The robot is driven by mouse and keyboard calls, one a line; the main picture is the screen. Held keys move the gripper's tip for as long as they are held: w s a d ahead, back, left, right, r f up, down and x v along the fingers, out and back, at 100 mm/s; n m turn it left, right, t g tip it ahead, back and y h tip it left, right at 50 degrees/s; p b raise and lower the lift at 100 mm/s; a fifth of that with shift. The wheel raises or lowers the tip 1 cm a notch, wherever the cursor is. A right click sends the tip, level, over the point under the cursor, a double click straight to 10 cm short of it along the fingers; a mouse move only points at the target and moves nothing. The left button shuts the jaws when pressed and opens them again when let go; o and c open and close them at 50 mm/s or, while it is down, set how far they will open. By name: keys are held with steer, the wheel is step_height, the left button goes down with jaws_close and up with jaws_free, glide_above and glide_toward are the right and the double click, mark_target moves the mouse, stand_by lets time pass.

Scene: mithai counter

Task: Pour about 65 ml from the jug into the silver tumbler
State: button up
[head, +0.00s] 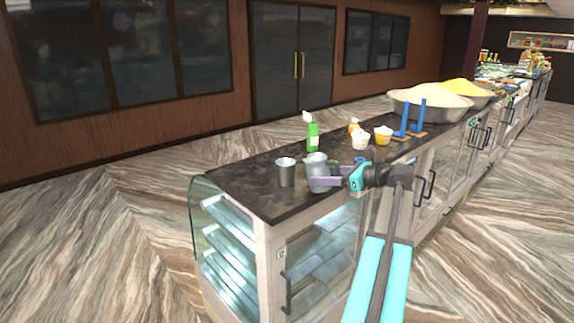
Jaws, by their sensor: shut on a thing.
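The silver tumbler (286,174) stands upright on the dark counter top near its left end. The jug (317,169), grey and metallic, is just to the right of the tumbler, with a small gap or near contact that I cannot tell. My gripper (325,181) reaches in from the right and is shut on the jug. The jug looks about upright. Whether its base rests on the counter is hard to tell. The contents of both vessels are too small to make out.
A green bottle (313,137) stands behind the jug. A white cup (361,141) and a yellow tub (383,135) are further right, beside blue upright stands (419,117). Large bowls of heaped powder (430,103) stand beyond. The counter (243,182) is clear left of the tumbler, up to its edge.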

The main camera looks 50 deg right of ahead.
steer(key=shift+s+d+f+t+y+b, duration=0.1)
steer(key=shift+s+f+t+y+b, duration=0.35)
steer(key=shift+t+b, duration=0.6)
steer(key=shift+s+f+t, duration=0.15)
steer(key=shift+s+t, duration=0.05)
steer(key=shift+t, duration=0.05)
steer(key=shift+s, duration=0.1)
